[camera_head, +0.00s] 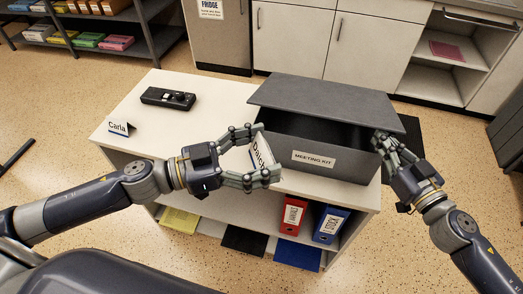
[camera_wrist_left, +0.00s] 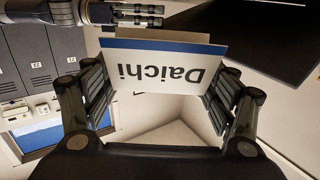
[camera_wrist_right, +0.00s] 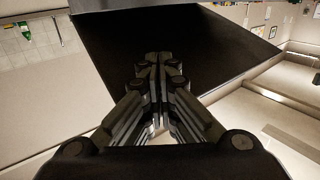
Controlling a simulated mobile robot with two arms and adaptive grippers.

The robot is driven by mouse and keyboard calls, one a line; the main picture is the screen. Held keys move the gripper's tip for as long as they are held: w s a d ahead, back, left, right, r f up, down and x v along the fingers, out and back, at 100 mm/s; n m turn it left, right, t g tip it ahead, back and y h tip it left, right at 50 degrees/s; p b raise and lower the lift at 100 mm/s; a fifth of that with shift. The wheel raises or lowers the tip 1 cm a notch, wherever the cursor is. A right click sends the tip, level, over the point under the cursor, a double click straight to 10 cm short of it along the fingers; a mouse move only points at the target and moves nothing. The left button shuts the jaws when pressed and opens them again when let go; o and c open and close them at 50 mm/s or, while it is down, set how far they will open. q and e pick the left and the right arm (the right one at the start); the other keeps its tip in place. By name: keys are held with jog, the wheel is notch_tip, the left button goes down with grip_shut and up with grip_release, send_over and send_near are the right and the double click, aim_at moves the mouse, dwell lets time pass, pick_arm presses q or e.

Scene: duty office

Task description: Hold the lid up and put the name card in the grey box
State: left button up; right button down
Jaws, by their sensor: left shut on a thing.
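The grey box (camera_head: 322,172), labelled MEETING KIT, stands on the white table with its lid (camera_head: 325,100) tilted partly up. A dark gap shows under the lid's front edge. My left gripper (camera_head: 265,154) is shut on the name card (camera_head: 260,152), printed Daichi, in front of the box's left side. The card spans between the fingers in the left wrist view (camera_wrist_left: 160,68). My right gripper (camera_head: 381,139) is at the lid's front right corner, with its fingertips under the lid. Its fingers are together in the right wrist view (camera_wrist_right: 160,62), below the dark lid.
Another name card (camera_head: 119,128), printed Carla, and a black device (camera_head: 168,98) are on the left of the white table (camera_head: 215,98). Red (camera_head: 292,215) and blue (camera_head: 330,225) binders stand on the shelf below. The tabletop between the device and the box is clear.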

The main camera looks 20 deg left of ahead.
aim_at(389, 126)
jog(key=shift+r, duration=0.1)
jog(key=shift+w+r, duration=0.35)
jog(key=shift+r, duration=0.45)
jog(key=shift+w+r, duration=0.35)
jog(key=shift+r, duration=0.45)
jog(key=shift+w+r, duration=0.1)
jog(key=shift+r, duration=0.1)
jog(key=shift+w+r, duration=0.4)
jog(key=shift+r, duration=0.2)
jog(key=shift+w+r, duration=0.35)
jog(key=shift+r, duration=0.25)
jog(key=shift+w+r, duration=0.1)
jog(key=shift+w+r, duration=1.35)
jog(key=shift+r, duration=0.05)
